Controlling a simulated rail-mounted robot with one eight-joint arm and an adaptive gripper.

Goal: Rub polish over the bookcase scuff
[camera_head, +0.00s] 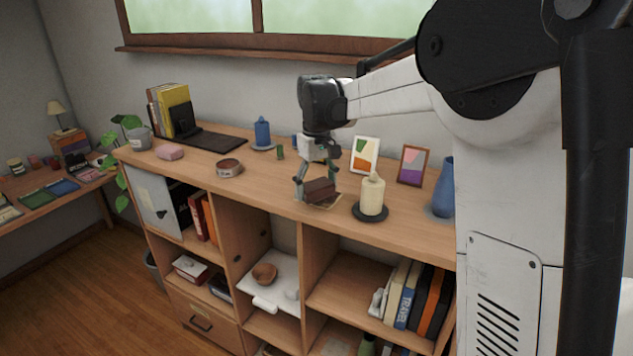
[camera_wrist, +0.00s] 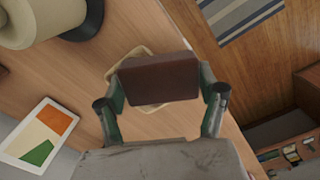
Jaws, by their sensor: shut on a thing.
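My gripper (camera_head: 316,180) is shut on a dark brown block (camera_head: 319,191), low over the bookcase top (camera_head: 240,192) near its front edge. In the wrist view my gripper (camera_wrist: 161,97) has one finger at each end of the block (camera_wrist: 158,78). A tan, pale-edged flat patch (camera_head: 329,204) lies under the block, and its corner shows in the wrist view (camera_wrist: 128,58). The block hides most of this patch; I cannot tell whether it is the scuff or a separate thing, or whether the block touches it. A round brown tin (camera_head: 229,168) stands to the left.
A cream candle (camera_head: 372,195) on a dark dish stands close right of my gripper. Picture frames (camera_head: 364,155) and a blue vase (camera_head: 444,188) stand behind and right. A laptop (camera_head: 207,141) and a pink block (camera_head: 170,152) are left. Bare wood lies between tin and gripper.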

